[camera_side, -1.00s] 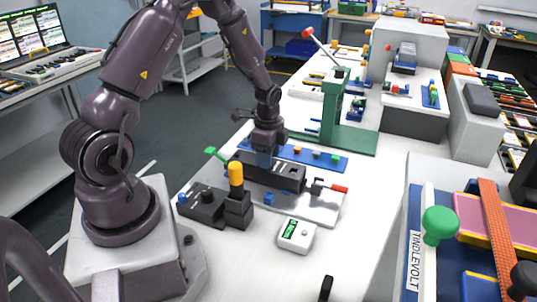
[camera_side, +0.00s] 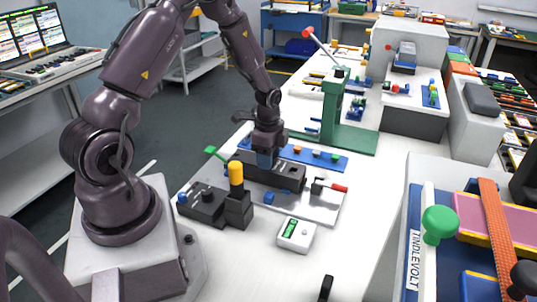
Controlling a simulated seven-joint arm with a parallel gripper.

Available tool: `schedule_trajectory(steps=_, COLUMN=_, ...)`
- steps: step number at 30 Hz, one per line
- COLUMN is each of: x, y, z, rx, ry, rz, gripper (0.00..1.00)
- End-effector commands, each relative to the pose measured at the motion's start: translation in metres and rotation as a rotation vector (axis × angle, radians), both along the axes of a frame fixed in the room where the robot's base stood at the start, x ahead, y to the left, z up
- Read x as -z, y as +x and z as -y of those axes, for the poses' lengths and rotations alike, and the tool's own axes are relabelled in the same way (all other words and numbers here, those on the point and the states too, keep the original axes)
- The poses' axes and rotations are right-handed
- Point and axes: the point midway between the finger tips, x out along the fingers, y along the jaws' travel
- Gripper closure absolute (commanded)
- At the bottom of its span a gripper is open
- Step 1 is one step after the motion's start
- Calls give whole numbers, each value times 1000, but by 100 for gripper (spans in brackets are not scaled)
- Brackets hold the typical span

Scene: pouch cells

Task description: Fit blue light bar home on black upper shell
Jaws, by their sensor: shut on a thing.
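The black upper shell (camera_side: 287,178) lies in a fixture on a grey plate in the middle of the bench. My gripper (camera_side: 265,164) points down at the shell's left half, its tips at or just above the top face. It is shut on the blue light bar (camera_side: 264,158), of which only a small bluish patch shows between the fingers. The rest of the bar is hidden. I cannot tell whether the bar touches the shell or sits in it.
A green-handled clamp (camera_side: 213,152) and a red-handled clamp (camera_side: 338,188) flank the shell. A black block with a yellow knob (camera_side: 236,174) stands in front. A blue strip (camera_side: 327,160) lies behind, near a green press (camera_side: 333,110). A white meter (camera_side: 296,234) sits on clear bench in front.

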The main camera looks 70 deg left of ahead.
Motion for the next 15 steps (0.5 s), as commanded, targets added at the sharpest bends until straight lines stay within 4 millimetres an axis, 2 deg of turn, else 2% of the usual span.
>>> schedule_trajectory(steps=6, x=1, y=0, z=0, rx=0, ry=1, rz=1, gripper=80)
schedule_trajectory(steps=15, x=-7, y=0, z=0, rx=0, ry=0, rz=0, gripper=80)
